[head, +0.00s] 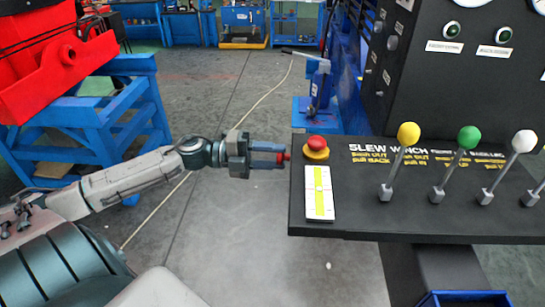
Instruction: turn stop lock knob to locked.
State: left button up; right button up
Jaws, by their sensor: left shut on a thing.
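The black control console (350,221) stands at the right, with its left edge facing my left arm. My left gripper (283,155) reaches in from the left, level with the console top, and its fingers are shut at this edge. A small red piece, which I take to be the stop lock knob (288,155), shows at the fingertips; the fingers hide most of it, so its turned position cannot be told. A red mushroom button (316,143) on a yellow base sits on the console just right of the fingertips. My right gripper is out of view.
A white plate with a yellow-green stripe (318,193) lies on the console. Levers with yellow (408,133), green (469,136) and white (523,141) balls stand further right. A blue trestle (95,125) with red machinery is at the left. The floor between is mostly clear.

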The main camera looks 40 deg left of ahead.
pick_arm(q)
jog(key=shift+m, duration=0.3)
dwell(0.4)
jog(key=o, duration=1)
jog(key=p+v, duration=0.8)
jog(key=v, duration=0.2)
jog(key=shift+s+a, duration=0.2)
jog(key=shift+a, duration=0.15)
